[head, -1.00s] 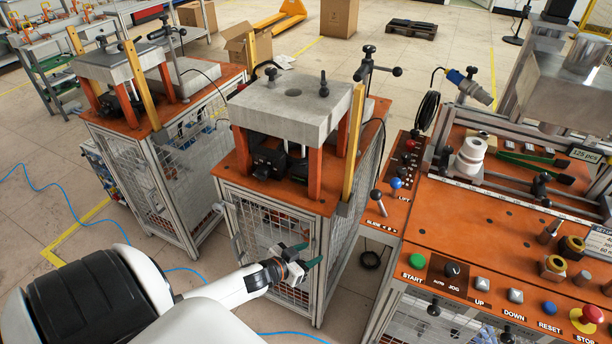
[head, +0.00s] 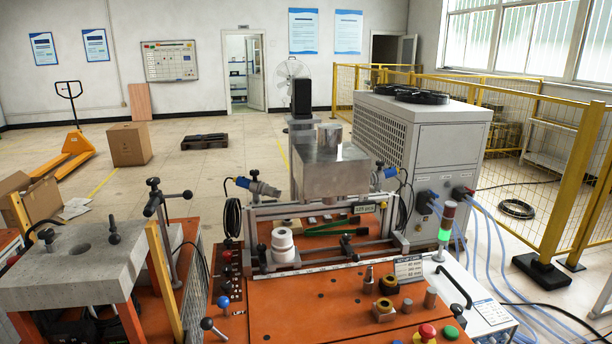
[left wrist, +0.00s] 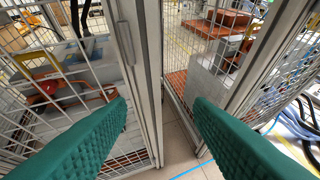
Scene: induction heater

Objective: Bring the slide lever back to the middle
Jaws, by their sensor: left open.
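The slide lever (head: 207,323) stands at the lower left corner of the orange control table in the head view. My right gripper is not in view.
The orange control table (head: 290,318) bears a white spool (head: 283,245), brass fittings and push buttons. A press stand with a grey slab (head: 75,262) stands to its left. The mesh cage (left wrist: 70,65) is close around my left fingers in the left wrist view.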

